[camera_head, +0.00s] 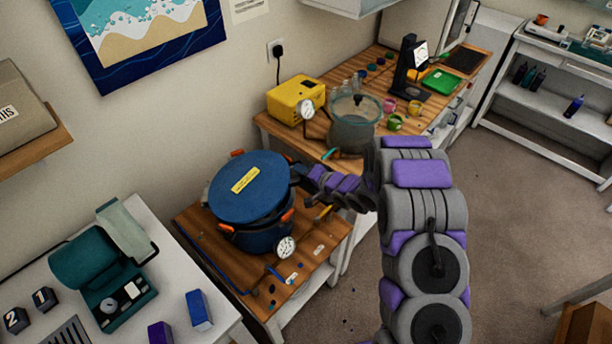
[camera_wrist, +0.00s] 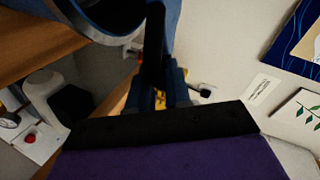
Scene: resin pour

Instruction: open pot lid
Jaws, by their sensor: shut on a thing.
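The pot (camera_head: 262,240) is dark blue with orange clips and stands on a wooden-topped bench. Its round blue lid (camera_head: 240,205) with a yellow label lies over the pot, slightly shifted toward the back left; whether a gap separates them is hard to tell. My gripper (camera_head: 299,174) is at the lid's right edge, shut on it. In the wrist view, a dark finger of my gripper (camera_wrist: 158,65) reaches up against blue parts, and a curved blue rim shows at the top left. The exact grip is partly hidden.
A round gauge (camera_head: 286,247) and a hose are at the pot's front. Behind right stand a yellow box (camera_head: 297,98) and a glass vessel (camera_head: 354,122).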

